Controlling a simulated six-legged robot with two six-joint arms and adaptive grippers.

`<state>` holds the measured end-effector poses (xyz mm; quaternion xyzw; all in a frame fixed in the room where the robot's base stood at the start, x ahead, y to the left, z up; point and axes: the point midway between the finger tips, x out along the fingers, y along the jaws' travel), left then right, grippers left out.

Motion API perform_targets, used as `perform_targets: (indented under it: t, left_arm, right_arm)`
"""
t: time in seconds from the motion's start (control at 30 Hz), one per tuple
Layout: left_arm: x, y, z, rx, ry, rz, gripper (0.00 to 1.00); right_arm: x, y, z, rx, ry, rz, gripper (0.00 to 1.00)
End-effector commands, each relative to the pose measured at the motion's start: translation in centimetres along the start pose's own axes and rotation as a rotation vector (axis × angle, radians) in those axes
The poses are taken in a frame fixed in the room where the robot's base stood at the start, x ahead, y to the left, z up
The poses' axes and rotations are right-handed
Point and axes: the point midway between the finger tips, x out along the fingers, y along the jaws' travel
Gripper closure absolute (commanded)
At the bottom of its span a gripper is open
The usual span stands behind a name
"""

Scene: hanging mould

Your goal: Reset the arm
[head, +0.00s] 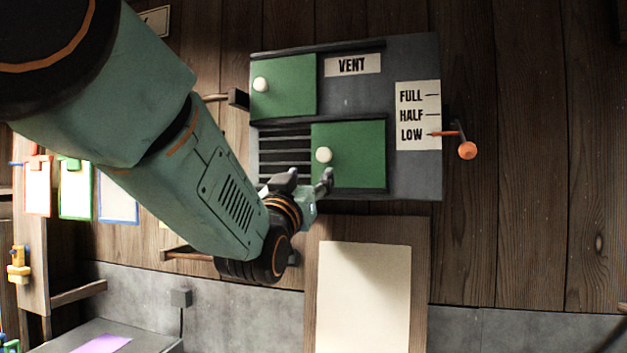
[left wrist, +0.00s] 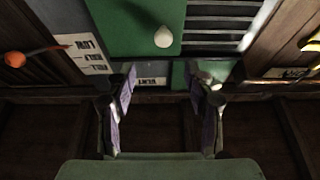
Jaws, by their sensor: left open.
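My left arm comes in from the upper left in the head view. Its gripper (head: 310,180) is open and empty in front of the lower part of the vent panel (head: 415,175). In the left wrist view the two fingers of the gripper (left wrist: 162,110) stand wide apart with nothing between them. The lower green slide door (head: 360,165) with a white knob (head: 323,155) is just beyond the fingertips. The upper green door (head: 290,95) with its white knob (head: 261,84) is at the panel's left. My right gripper does not show.
An orange-knobbed lever (head: 467,150) at the panel's right edge points at LOW. Dark slats (head: 283,145) show left of the lower door. A blank pale board (head: 365,290) hangs below. Coloured clipboards (head: 75,190) hang at left. The wooden wall at right is clear.

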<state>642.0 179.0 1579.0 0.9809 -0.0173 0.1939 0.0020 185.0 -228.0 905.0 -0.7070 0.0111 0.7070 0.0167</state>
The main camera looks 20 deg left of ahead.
Motion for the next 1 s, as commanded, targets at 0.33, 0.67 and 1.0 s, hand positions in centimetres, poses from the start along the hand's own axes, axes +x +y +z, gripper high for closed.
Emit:
perform_targets:
  t: [0.33, 0.67, 1.0]
  left_arm:
    - [-0.3, 0.0, 0.0, 0.0, 0.0, 0.0, 0.47]
    - [-1.4, -0.2, 2.7, 0.027, -0.092, -0.002, 0.47]
    - [-11.0, -2.1, 22.4, 0.044, -0.514, -0.019, 0.47]
  right_arm:
    - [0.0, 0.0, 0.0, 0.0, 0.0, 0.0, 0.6]
    - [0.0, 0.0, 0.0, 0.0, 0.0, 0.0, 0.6]
    - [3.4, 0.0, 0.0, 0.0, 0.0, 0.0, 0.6]
